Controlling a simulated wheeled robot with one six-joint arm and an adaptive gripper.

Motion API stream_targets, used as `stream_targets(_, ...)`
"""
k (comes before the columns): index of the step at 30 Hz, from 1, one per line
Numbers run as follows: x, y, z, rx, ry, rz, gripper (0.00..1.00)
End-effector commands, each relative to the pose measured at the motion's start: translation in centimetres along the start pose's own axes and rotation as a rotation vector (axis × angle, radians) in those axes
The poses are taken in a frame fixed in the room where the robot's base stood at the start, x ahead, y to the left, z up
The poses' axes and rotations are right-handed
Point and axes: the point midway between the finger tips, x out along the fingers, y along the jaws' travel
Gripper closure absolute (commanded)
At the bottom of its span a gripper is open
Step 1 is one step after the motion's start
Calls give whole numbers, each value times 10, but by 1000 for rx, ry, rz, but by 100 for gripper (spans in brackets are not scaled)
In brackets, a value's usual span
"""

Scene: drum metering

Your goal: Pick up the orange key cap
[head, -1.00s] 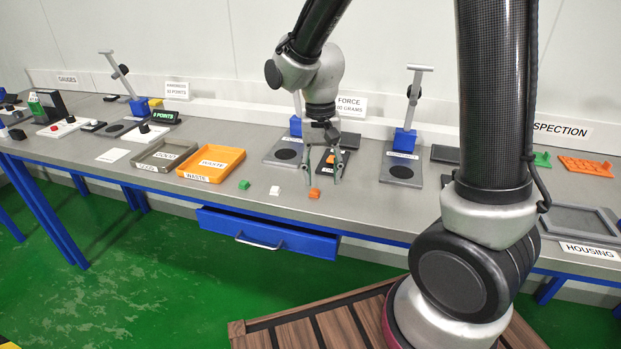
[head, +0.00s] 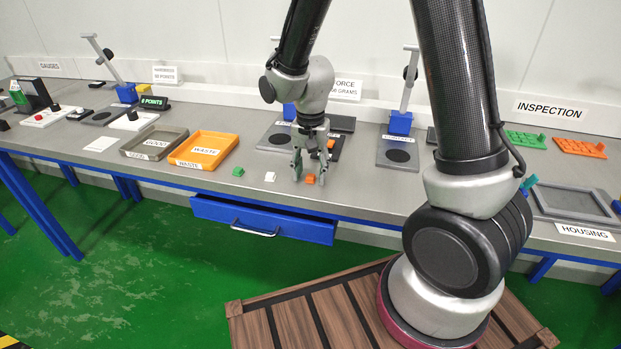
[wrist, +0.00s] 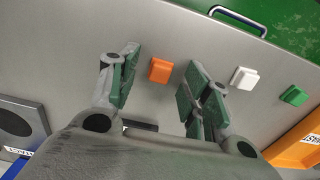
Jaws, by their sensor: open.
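The orange key cap (head: 310,178) sits on the grey bench near its front edge. It also shows in the wrist view (wrist: 160,70), between my two fingers and nearer the left one, with gaps on both sides. My gripper (head: 309,173) points down over it, open and empty, with the fingertips low near the bench. A white key cap (head: 270,177) and a green key cap (head: 238,171) lie in a row to its left in the head view. Whether the fingertips touch the bench is unclear.
An orange waste tray (head: 232,137) and a grey tray (head: 128,150) stand left of the caps. A force plate stand (head: 398,155) is to the right and behind. A blue drawer (head: 262,219) hangs below the bench edge. The bench front right of the orange cap is clear.

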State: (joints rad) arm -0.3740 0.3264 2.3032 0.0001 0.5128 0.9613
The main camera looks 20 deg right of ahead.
Motion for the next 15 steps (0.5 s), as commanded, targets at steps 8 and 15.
stream_targets(8,4,0,0,-1,1,-1,52)
stream_targets(15,4,0,0,-1,1,-1,86)
